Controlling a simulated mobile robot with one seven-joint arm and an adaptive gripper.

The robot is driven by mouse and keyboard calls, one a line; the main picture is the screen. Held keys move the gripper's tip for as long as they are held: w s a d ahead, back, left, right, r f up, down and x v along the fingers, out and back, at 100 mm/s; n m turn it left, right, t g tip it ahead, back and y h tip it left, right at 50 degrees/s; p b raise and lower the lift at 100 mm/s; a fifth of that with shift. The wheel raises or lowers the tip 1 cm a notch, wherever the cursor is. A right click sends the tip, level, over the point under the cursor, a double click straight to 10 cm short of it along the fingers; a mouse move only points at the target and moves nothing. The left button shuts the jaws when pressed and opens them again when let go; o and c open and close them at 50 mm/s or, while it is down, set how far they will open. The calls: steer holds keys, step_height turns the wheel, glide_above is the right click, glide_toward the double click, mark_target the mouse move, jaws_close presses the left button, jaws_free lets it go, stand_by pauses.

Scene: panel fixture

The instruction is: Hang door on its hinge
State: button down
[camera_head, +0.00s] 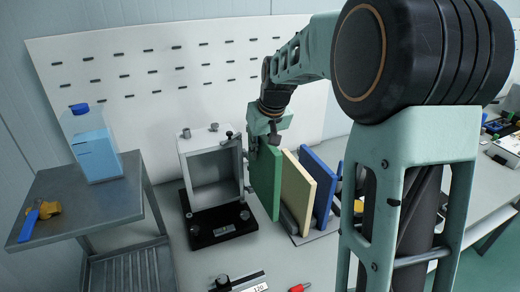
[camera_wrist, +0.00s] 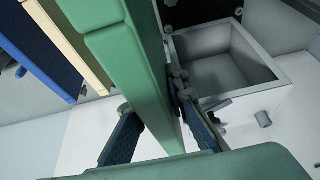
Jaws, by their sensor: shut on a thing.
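A green door panel (camera_head: 266,182) stands upright just right of the open grey box fixture (camera_head: 183,160). My gripper (camera_head: 272,135) is shut on the door's upper edge from above. In the wrist view the green door (camera_wrist: 135,65) runs between my two blue-padded fingers (camera_wrist: 152,108). The grey box (camera_wrist: 225,60) lies to the right of it, with its opening showing. Small knob-like fittings (camera_wrist: 264,118) sit on the box's edge, and others are close by my right finger. I cannot tell whether the door touches the hinge.
A cream panel (camera_head: 298,190) and a blue panel (camera_head: 322,180) stand upright in a rack right of the green door. The box stands on a black base (camera_head: 220,226). A grey side table (camera_head: 110,205) at left holds a blue-filled bottle (camera_head: 92,145). A pegboard (camera_head: 130,65) is behind.

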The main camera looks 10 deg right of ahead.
mark_target(267, 149)
steer(key=shift+f+b, duration=1.35)
steer(key=shift+f, duration=0.7)
steer(key=shift+f+b, duration=1.45)
steer(key=shift+f, duration=0.3)
steer(key=c, duration=1.8)
jaws_free()
steer(key=v, duration=1.2)
